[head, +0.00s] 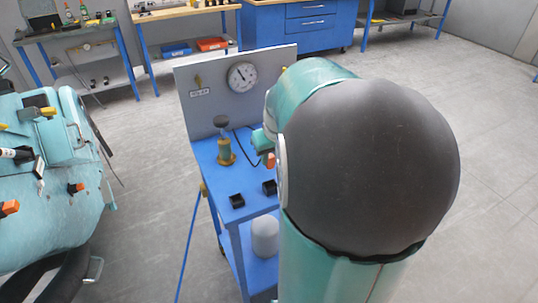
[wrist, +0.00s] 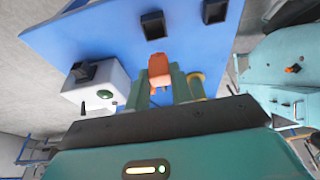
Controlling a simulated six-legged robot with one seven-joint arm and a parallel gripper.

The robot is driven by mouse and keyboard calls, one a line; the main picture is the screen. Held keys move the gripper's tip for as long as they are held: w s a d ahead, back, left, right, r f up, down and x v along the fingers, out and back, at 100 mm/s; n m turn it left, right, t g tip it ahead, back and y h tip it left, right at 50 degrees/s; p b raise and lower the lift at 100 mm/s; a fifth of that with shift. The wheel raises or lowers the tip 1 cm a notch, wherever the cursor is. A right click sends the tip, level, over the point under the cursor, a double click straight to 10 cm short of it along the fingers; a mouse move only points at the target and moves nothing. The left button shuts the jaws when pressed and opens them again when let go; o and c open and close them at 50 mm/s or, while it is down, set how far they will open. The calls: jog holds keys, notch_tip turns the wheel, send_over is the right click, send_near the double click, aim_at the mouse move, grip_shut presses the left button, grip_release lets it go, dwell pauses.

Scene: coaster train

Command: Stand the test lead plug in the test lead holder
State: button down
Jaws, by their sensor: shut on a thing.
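The orange test lead plug (wrist: 159,68) is between the two green fingers of my gripper (wrist: 163,82), which are shut on it. In the head view, my gripper (head: 263,148) is mostly hidden by my arm, and a bit of the orange plug shows below it. Two small black open-topped holders stand on the blue cart top: one (head: 237,201) near the front edge, the other (head: 269,187) farther right. They also show in the wrist view, one (wrist: 153,26) just beyond the plug and one (wrist: 214,11) at the top. I cannot tell which is the test lead holder.
A brass valve with a dark knob (head: 225,140) stands on the cart left of my gripper. A panel with a gauge (head: 242,76) rises behind. A thin black cable hangs by the gripper. A white box (wrist: 93,86) shows in the wrist view. A teal coaster car (head: 60,215) stands left.

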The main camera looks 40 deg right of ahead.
jog(key=shift+d, duration=0.2)
jog(key=shift+a, duration=0.1)
jog(key=shift+s+f, duration=0.1)
jog(key=shift+f, duration=2.8)
jog(key=shift+f, duration=1.6)
jog(key=c, duration=1.1)
grip_release()
jog(key=shift+c, duration=0.2)
